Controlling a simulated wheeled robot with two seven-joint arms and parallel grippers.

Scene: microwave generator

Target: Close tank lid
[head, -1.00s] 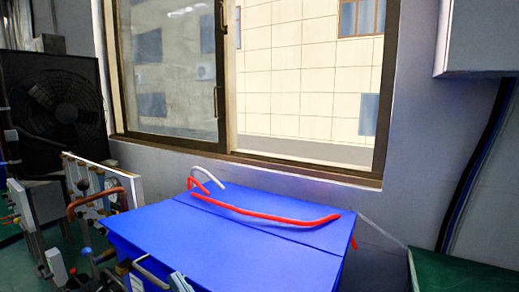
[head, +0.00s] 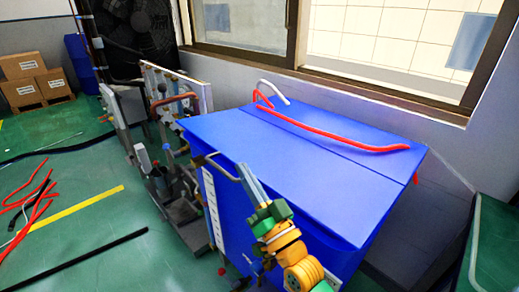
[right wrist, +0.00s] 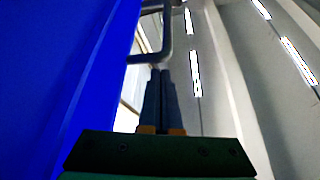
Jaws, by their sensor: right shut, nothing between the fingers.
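The blue tank (head: 222,205) stands in the middle of the head view. Its flat blue lid (head: 270,160) lies across the top, with a seam toward the back; I cannot tell whether a small gap is left under its front edge. A grey bar handle (head: 224,166) sticks out at the lid's front left. My right gripper (head: 246,170) is shut and empty, its tips beside the handle. In the right wrist view, the shut fingers (right wrist: 160,75) point at the grey handle (right wrist: 166,35), with blue surface to the left; contact is unclear. My left gripper is out of view.
A red hose (head: 330,133) lies on the tank's top. Pipework with a copper-coloured pipe (head: 175,100) stands left of the tank. Cartons (head: 35,85) sit on a pallet at the far left. Red hoses (head: 30,205) and a black rod lie on the open green floor.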

